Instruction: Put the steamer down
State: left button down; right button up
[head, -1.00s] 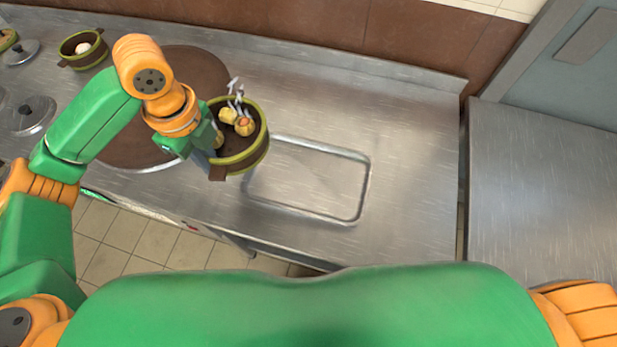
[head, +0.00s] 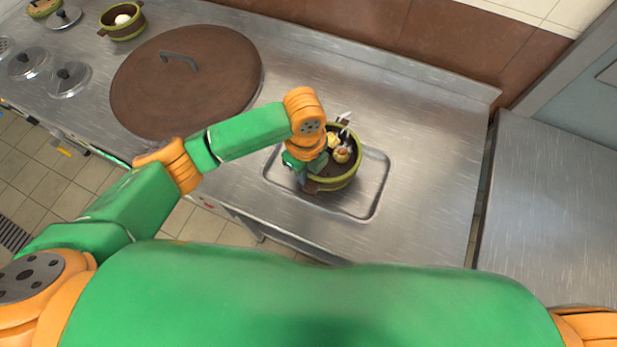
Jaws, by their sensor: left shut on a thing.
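The steamer (head: 349,178) is a round dark-brown basket with a green rim, holding a few yellowish dumplings (head: 340,150) with white wisps of steam above them. My left gripper (head: 308,176) is shut on its near-left side, and the arm partly covers it. The steamer appears level, over the shallow rectangular metal tray (head: 376,200) on the counter. I cannot tell whether it touches the tray. My right gripper is not in view.
A large brown round lid (head: 180,85) with a handle lies left of the tray. Another green-rimmed steamer (head: 123,22) and several small metal lids (head: 68,80) are at the far left. The steel counter (head: 430,130) right of the tray is clear.

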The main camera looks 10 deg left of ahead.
pick_arm(q)
jog(key=shift+d+f, duration=0.15)
jog(key=shift+f, duration=0.8)
jog(key=shift+d+f, duration=0.1)
jog(key=shift+f, duration=0.85)
jog(key=c, duration=1)
grip_release()
jog(key=shift+f, duration=0.1)
notch_tip(320, 180, up, 12)
jog(key=shift+r, duration=0.15)
